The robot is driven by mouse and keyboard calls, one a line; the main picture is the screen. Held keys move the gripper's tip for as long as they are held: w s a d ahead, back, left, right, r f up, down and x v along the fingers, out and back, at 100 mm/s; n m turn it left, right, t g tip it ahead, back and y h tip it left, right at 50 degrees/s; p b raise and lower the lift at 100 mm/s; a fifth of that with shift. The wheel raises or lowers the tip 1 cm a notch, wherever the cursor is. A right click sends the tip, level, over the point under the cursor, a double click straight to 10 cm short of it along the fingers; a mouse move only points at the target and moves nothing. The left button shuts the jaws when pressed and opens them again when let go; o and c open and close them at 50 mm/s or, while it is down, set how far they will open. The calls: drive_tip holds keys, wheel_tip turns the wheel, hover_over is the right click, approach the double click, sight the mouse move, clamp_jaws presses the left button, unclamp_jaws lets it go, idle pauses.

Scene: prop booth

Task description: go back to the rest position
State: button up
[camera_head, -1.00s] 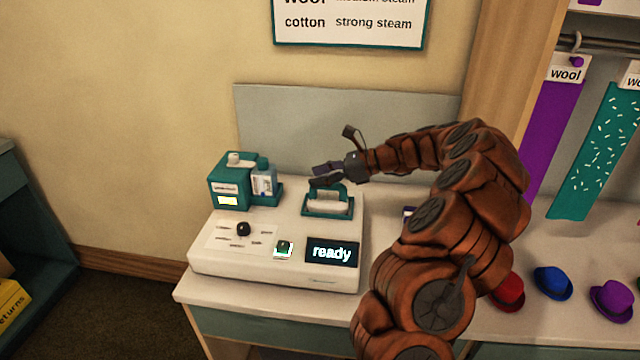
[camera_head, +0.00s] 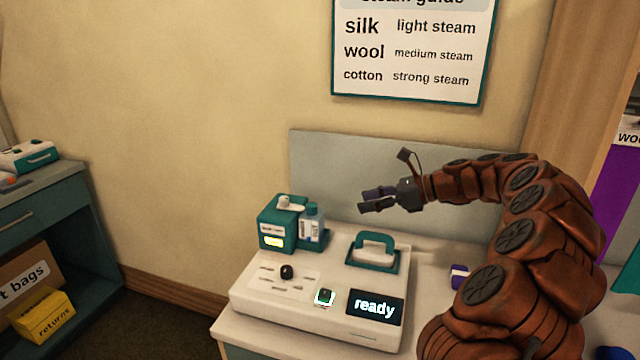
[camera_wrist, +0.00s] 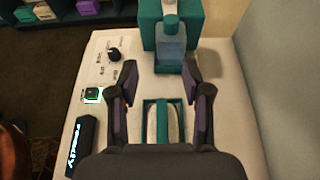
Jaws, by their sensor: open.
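My gripper (camera_head: 378,199) is open and empty in the head view. It is raised above the white steam station (camera_head: 262,299), up and behind the iron-like steamer head with a teal handle (camera_head: 375,241), which sits in its teal cradle. In the wrist view my two fingers (camera_wrist: 159,86) are spread apart. The teal handle (camera_wrist: 162,122) shows below them, not between the fingertips. The station's display (camera_head: 375,306) reads "ready".
A teal box (camera_head: 272,226) and a clear bottle (camera_head: 312,228) stand at the station's back left. A grey panel (camera_head: 330,165) rises behind it. A steam guide (camera_head: 410,60) hangs on the wall. A small purple and white item (camera_head: 459,276) lies near my arm. A shelf with a yellow returns box (camera_head: 42,316) is at left.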

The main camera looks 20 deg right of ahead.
drive_tip(key=s+a+r+n+g+p, duration=0.1)
drive_tip(key=s+a+n+g, duration=0.2)
drive_tip(key=a, duration=0.5)
drive_tip(key=s+a+r+n+g, duration=0.25)
drive_tip(key=a+n, duration=0.25)
drive_tip(key=a, duration=0.4)
drive_tip(key=s+a+f+n+g+h+p, duration=0.1)
drive_tip(key=s+a+f+n+g+h, duration=0.15)
drive_tip(key=s+a+n, duration=0.55)
drive_tip(key=s+f+n+h, duration=0.2)
drive_tip(key=s+n, duration=0.1)
drive_tip(key=s, duration=0.5)
drive_tip(key=s+d+f+n+g+h+p, duration=0.1)
drive_tip(key=s+f+n+h, duration=0.1)
drive_tip(key=s, duration=0.7)
drive_tip(key=s+d+f+n+g+h+p, duration=0.1)
drive_tip(key=s+f+n+h, duration=0.1)
drive_tip(key=s+n, duration=0.3)
drive_tip(key=s+h, duration=0.1)
drive_tip(key=s, duration=0.3)
drive_tip(key=shift+d+f+h, duration=0.2)
drive_tip(key=shift+f+h, duration=0.15)
drive_tip(key=shift+f, duration=0.05)
